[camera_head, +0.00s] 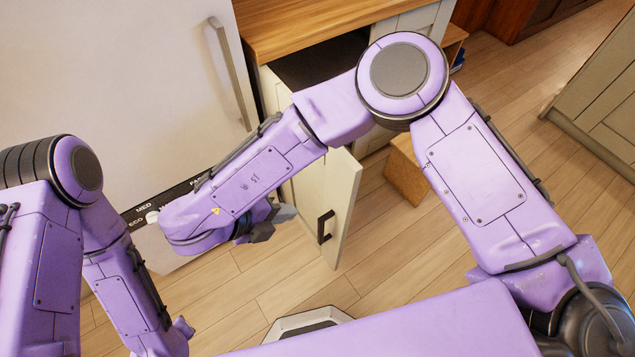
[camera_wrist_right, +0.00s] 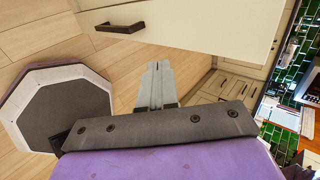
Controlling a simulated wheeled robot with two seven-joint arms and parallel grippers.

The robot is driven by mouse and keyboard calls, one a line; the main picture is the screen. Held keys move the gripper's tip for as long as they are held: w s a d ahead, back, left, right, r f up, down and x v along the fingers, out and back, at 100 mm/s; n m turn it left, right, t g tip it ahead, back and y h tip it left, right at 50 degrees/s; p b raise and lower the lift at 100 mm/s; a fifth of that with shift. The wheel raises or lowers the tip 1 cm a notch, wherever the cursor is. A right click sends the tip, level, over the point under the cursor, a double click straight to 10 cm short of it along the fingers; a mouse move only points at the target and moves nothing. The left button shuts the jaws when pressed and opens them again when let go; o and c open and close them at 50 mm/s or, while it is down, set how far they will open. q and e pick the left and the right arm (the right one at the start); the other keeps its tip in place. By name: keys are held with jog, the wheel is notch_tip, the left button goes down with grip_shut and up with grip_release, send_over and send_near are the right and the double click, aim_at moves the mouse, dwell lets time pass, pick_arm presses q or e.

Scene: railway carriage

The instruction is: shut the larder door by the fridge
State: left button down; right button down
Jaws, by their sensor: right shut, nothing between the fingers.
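The larder door (camera_head: 340,205) is a cream panel with a dark bar handle (camera_head: 325,228). It stands open, out from the cupboard under the wooden worktop, and my right forearm hides part of it. My right gripper (camera_head: 278,216) is shut and empty, on the handle side of the door, to the left of the handle. In the right wrist view the closed fingers (camera_wrist_right: 156,82) point toward the door (camera_wrist_right: 210,22), whose handle (camera_wrist_right: 120,27) is at the upper left. A gap seems to show between fingertips and door. The white fridge (camera_head: 185,95) is at left. My left gripper is out of view.
The wooden worktop (camera_head: 300,22) lies above the dark cupboard opening (camera_head: 318,62). A small wooden box-like piece (camera_head: 405,175) stands right of the door. Another cabinet (camera_head: 605,105) is at far right. Plank floor (camera_head: 385,240) is clear around the door's lower end.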

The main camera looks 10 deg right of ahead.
jog(key=p, duration=0.1)
send_near(339, 200)
notch_tip(339, 200, down, 4)
jog(key=d, duration=0.1)
jog(key=w+d+p, duration=0.1)
jog(key=d, duration=0.1)
jog(key=shift+d, duration=0.3)
jog(key=shift+w+d, duration=0.15)
jog(key=shift+d, duration=0.1)
jog(key=shift+d, duration=0.1)
